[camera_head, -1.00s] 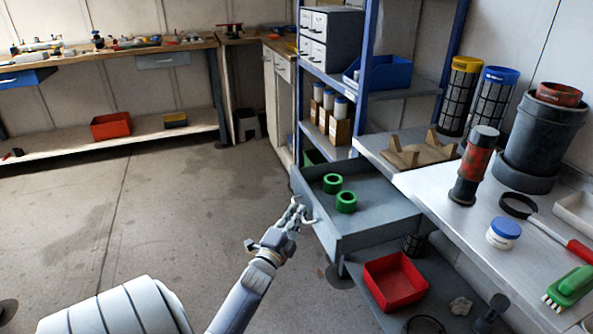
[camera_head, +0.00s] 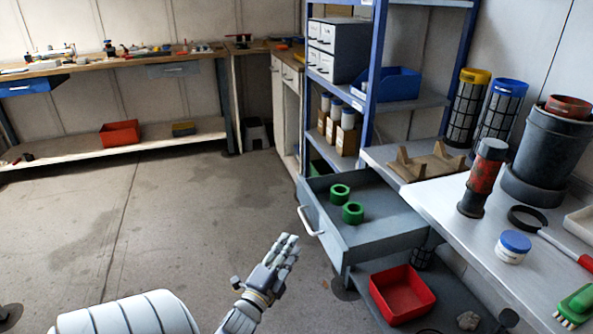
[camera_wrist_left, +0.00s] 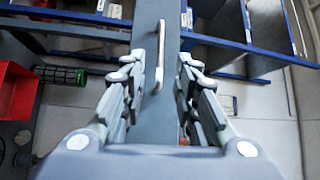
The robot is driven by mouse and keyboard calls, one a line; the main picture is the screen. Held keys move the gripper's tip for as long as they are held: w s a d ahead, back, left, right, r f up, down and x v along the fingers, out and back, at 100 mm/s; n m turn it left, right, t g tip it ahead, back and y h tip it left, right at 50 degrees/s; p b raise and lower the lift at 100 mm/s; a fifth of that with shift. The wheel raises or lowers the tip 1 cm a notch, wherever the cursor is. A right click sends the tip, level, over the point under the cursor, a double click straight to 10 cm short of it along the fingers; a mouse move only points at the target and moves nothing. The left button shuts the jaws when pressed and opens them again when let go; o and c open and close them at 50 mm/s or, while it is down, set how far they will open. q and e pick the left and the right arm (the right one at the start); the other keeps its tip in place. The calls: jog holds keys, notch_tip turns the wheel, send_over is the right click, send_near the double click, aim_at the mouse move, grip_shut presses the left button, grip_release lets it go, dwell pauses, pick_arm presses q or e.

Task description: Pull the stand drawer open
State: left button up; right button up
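The stand drawer (camera_head: 365,232) is a grey tray pulled out from the stand, with two green rings (camera_head: 346,203) lying inside. Its white bar handle (camera_head: 310,222) is on the front face. My left gripper (camera_head: 287,245) is in front of the drawer and apart from the handle. In the left wrist view the two sets of fingers (camera_wrist_left: 158,85) are spread, with the drawer front (camera_wrist_left: 150,25) and the handle (camera_wrist_left: 160,55) showing between and beyond them. Nothing is held. My right gripper is in neither view.
A red bin (camera_head: 402,293) stands on the lower shelf under the drawer. The worktop (camera_head: 490,235) right of the drawer carries a red and black cylinder (camera_head: 482,178) and a white jar (camera_head: 513,247). The floor (camera_head: 200,230) left of the drawer is clear.

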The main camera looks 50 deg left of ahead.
pick_arm(q)
jog(key=v, duration=0.2)
jog(key=shift+s+d, duration=0.1)
jog(key=shift+s, duration=0.3)
dwell(0.3)
